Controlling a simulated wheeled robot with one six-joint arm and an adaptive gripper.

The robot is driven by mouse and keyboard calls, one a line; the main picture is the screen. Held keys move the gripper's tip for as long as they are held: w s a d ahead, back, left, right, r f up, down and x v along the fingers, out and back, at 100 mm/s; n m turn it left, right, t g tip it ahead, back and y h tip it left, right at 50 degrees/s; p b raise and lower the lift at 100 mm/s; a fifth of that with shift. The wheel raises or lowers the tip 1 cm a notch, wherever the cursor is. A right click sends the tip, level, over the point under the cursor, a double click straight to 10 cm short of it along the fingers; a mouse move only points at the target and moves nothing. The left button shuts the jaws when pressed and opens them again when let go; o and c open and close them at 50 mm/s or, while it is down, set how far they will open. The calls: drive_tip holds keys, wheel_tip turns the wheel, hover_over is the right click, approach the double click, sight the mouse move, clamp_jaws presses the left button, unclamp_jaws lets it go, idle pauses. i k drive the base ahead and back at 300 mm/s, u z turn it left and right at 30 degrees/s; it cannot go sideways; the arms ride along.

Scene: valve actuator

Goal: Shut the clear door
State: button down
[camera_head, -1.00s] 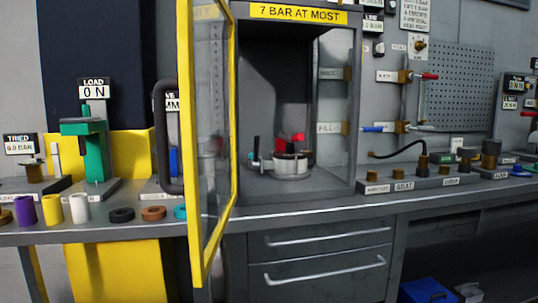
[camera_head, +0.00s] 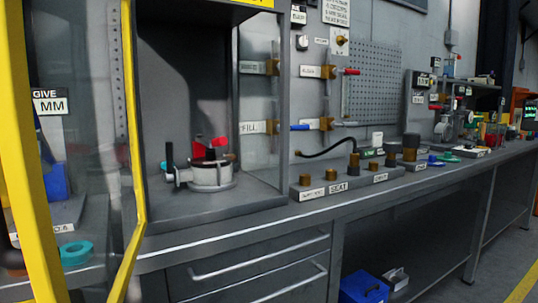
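The clear door (camera_head: 95,150) has a yellow frame and a see-through pane. It stands open, swung out toward me at the left of the grey cabinet, and fills the left part of the head view. The cabinet (camera_head: 262,110) has an open front. Inside it a metal valve body (camera_head: 211,175) with a red part on top and a dark-handled lever sits on the cabinet floor. The door's top, bottom and handle are outside the frame or cannot be made out. My gripper is not in view.
The grey bench (camera_head: 240,230) runs to the right, with drawers (camera_head: 262,270) under the cabinet. Brass fittings on a block (camera_head: 335,180) stand right of the cabinet. A blue bin (camera_head: 363,288) is on the floor. A teal ring (camera_head: 76,253) shows through the door.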

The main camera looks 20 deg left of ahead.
sight(39, 253)
drive_tip(key=z, duration=0.95)
drive_tip(key=k, duration=1.3)
drive_tip(key=u, duration=1.25)
drive_tip(key=i, duration=0.15)
drive_tip(key=u, duration=0.2)
